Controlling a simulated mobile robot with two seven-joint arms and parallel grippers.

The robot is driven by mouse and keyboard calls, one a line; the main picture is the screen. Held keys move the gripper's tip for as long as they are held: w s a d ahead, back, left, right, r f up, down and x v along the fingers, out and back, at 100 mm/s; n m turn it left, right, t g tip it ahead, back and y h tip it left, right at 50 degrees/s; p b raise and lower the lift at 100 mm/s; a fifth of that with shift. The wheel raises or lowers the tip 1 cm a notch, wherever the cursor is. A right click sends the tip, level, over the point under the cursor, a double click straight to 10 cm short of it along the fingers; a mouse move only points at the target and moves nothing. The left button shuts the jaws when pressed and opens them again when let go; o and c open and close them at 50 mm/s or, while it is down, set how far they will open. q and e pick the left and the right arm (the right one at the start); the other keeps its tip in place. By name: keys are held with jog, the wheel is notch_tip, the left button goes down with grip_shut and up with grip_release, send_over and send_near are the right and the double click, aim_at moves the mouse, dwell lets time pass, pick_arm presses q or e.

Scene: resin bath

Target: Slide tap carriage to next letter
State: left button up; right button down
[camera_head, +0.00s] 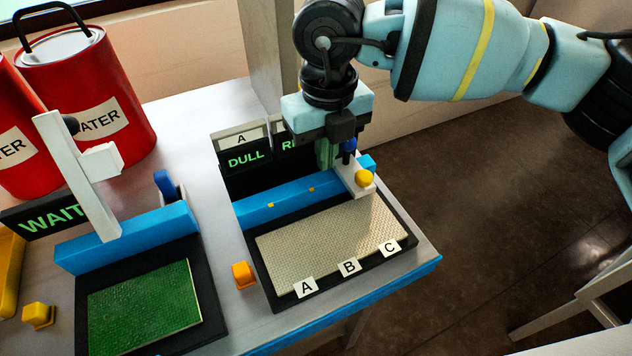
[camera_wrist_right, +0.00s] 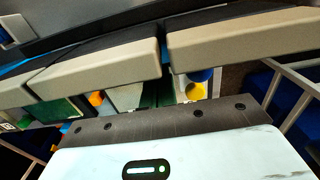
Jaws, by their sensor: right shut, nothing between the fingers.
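The tap carriage (camera_head: 350,176) is a pale block with a yellow knob (camera_head: 364,178), sitting across the blue rail (camera_head: 285,204) near its right end, roughly in line with label C (camera_head: 389,247). Labels A (camera_head: 305,288) and B (camera_head: 348,267) are further left on the tray's front edge. My right gripper (camera_head: 341,127) is shut and empty, pointing down just above and behind the carriage. Green and blue parts show below it; whether it touches the carriage is unclear. In the right wrist view the yellow knob (camera_wrist_right: 196,91) shows beyond the beige fingers. My left gripper is out of view.
A black tray (camera_head: 262,268) with a beige mesh panel lies before the rail. A second station with a green panel (camera_head: 145,305) and a white upright arm (camera_head: 75,170) stands left. Red water cans (camera_head: 95,75) stand behind it. A DULL sign (camera_head: 246,158) stands behind the rail.

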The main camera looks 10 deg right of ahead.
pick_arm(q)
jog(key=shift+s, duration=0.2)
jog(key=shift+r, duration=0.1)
pick_arm(e)
jog(key=shift+r, duration=0.1)
